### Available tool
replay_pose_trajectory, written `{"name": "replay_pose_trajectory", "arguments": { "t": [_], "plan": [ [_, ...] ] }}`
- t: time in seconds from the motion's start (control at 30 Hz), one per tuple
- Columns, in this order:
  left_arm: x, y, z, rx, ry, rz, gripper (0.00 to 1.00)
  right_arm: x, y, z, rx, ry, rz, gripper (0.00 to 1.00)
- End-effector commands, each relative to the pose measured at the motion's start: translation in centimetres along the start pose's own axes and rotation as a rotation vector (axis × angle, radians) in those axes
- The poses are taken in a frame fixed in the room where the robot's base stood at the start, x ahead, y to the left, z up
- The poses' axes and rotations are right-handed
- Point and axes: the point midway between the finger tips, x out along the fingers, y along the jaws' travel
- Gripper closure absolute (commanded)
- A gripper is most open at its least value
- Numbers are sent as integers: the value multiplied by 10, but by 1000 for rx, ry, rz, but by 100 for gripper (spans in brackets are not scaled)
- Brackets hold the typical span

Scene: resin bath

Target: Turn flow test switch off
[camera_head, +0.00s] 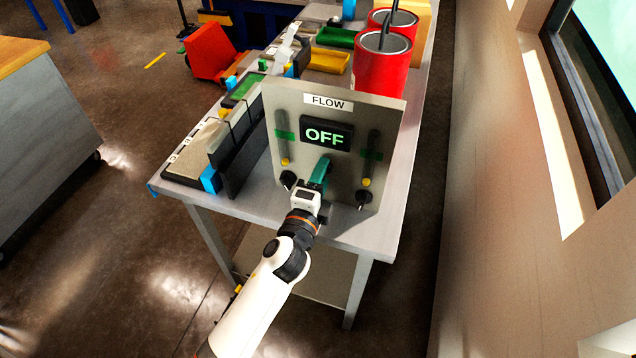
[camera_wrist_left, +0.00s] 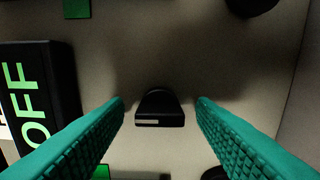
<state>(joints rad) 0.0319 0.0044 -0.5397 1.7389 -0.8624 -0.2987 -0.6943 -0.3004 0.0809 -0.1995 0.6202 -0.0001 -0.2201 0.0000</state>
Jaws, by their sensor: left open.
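The grey flow panel (camera_head: 289,108) stands upright on the table and is labelled FLOW. Its display (camera_head: 326,134) reads OFF in green; it also shows at the left of the left wrist view (camera_wrist_left: 38,88). My left gripper (camera_head: 320,172) is just in front of the panel, below the display. In the left wrist view its teal fingers are open, one on each side of a small black switch (camera_wrist_left: 160,110) with a pale mark. The fingers appear apart from the switch. In the head view the gripper hides this switch. My right gripper is not in view.
Black knobs sit at the panel's lower left (camera_head: 289,179) and lower right (camera_head: 364,199). Red cylinders (camera_head: 381,68) stand behind the panel. A dark-slotted rack (camera_head: 238,150) is at its left. The table (camera_head: 372,232) has some bare surface at the front right.

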Motion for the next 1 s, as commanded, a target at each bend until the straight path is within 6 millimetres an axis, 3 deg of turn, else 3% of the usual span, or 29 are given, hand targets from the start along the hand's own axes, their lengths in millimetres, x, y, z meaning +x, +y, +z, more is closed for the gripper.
{"name": "replay_pose_trajectory", "arguments": {
  "t": [0.17, 0.6, 0.8, 1.0],
  "plan": [
    [-20, -2, 0, 0, -1, -2, 49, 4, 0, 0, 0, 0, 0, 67],
    [-105, -3, 0, 0, 0, -3, 49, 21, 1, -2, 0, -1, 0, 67],
    [-119, -1, 0, -1, 0, -2, 49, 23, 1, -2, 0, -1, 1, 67],
    [-120, 0, 0, 0, 0, -1, 49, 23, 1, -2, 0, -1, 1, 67]
  ]
}}
